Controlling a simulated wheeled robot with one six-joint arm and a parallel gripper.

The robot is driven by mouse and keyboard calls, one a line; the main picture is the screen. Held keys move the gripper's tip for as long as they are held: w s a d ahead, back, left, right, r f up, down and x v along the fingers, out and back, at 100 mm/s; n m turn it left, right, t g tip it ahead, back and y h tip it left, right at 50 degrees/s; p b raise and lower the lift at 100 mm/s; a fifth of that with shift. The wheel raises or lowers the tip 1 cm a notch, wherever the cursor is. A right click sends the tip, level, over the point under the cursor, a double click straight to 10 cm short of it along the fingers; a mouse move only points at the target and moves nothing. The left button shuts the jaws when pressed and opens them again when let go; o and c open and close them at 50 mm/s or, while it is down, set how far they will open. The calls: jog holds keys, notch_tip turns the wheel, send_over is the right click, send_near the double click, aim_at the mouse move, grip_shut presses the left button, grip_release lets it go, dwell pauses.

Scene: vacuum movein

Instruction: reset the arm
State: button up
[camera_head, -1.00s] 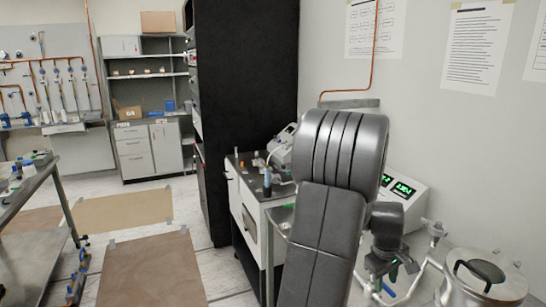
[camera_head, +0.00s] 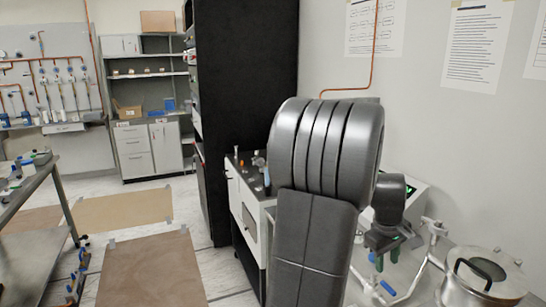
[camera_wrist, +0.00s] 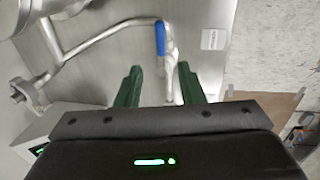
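My gripper (camera_wrist: 158,80) has its two green fingers apart, with nothing held between them. In the head view my gripper (camera_head: 386,256) hangs below the wrist, above the steel bench top. My arm is bent, and its large elbow fills the middle of that view. In the wrist view a blue valve handle (camera_wrist: 160,38) on a metal pipe (camera_wrist: 100,40) lies beyond the fingertips. I cannot tell how far below the fingers the pipe is.
A lidded metal vessel (camera_head: 486,277) stands at the right. A device with a green display (camera_head: 412,208) is partly hidden behind my arm. A white cabinet (camera_head: 246,215) and a tall black cabinet (camera_head: 245,80) stand left of the arm. Floor mats (camera_head: 150,275) lie at the left.

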aim_at(386, 284)
jog(key=f, duration=0.2)
jog(key=d+f, duration=0.1)
jog(key=f, duration=0.5)
jog(key=shift+w+d+p, duration=0.15)
jog(key=shift+w+p, duration=0.05)
jog(key=shift+p, duration=0.1)
jog(key=shift+a+r+m, duration=0.1)
jog(key=shift+a+m, duration=0.2)
jog(key=shift+m, duration=0.4)
jog(key=shift+a+r+m, duration=0.1)
jog(key=shift+a+m, duration=0.15)
jog(key=shift+m, duration=0.45)
jog(key=shift+s, duration=0.1)
